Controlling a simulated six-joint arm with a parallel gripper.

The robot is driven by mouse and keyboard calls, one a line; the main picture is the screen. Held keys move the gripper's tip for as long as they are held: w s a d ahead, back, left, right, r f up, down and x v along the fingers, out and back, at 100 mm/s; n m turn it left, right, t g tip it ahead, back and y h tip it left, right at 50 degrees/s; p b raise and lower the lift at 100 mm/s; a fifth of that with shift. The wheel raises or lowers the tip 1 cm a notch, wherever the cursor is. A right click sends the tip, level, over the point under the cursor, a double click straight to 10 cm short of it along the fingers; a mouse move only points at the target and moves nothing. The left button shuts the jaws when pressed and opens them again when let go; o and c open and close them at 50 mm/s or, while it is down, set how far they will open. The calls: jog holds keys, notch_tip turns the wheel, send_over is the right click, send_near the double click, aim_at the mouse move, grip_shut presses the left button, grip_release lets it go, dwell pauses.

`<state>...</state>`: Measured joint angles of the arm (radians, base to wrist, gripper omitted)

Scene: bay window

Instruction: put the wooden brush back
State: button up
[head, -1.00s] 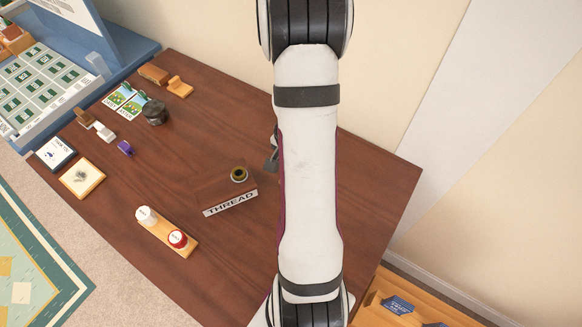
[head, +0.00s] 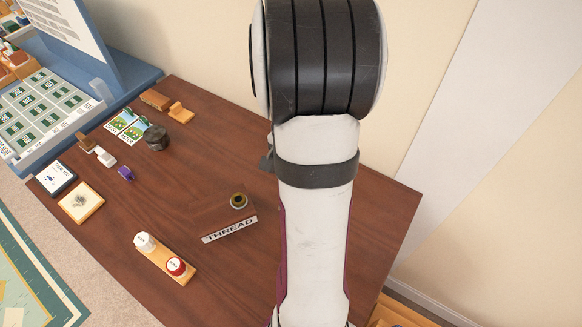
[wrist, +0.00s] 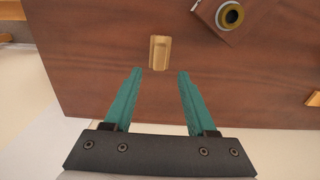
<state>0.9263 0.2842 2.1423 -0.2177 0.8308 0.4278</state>
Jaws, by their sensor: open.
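A small tan wooden piece (wrist: 159,52) lies on the dark table just ahead of my fingertips in the wrist view. It may be the wooden brush, but I cannot tell for sure. It does not show in the head view, where my arm covers that part of the table. My gripper (wrist: 158,72) is open, its two teal fingers apart with nothing between them. In the head view my arm hides nearly all of the gripper.
A wooden block marked THREAD (head: 229,228) holds a spool (head: 238,201) and stands left of my arm. A dark round pot (head: 156,138) and cards (head: 125,124) lie farther back.

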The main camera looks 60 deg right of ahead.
jog(key=w+a+r+n, duration=0.1)
jog(key=a+r+n, duration=0.25)
jog(key=a, duration=0.55)
jog(key=a+r+n, duration=0.3)
jog(key=a+r, duration=0.2)
jog(key=a, duration=0.4)
jog(key=s+a+r+n+y, duration=0.1)
jog(key=s+a+n, duration=0.5)
jog(key=a, duration=0.5)
jog(key=shift+s+y, duration=0.4)
jog(key=shift+s, duration=0.3)
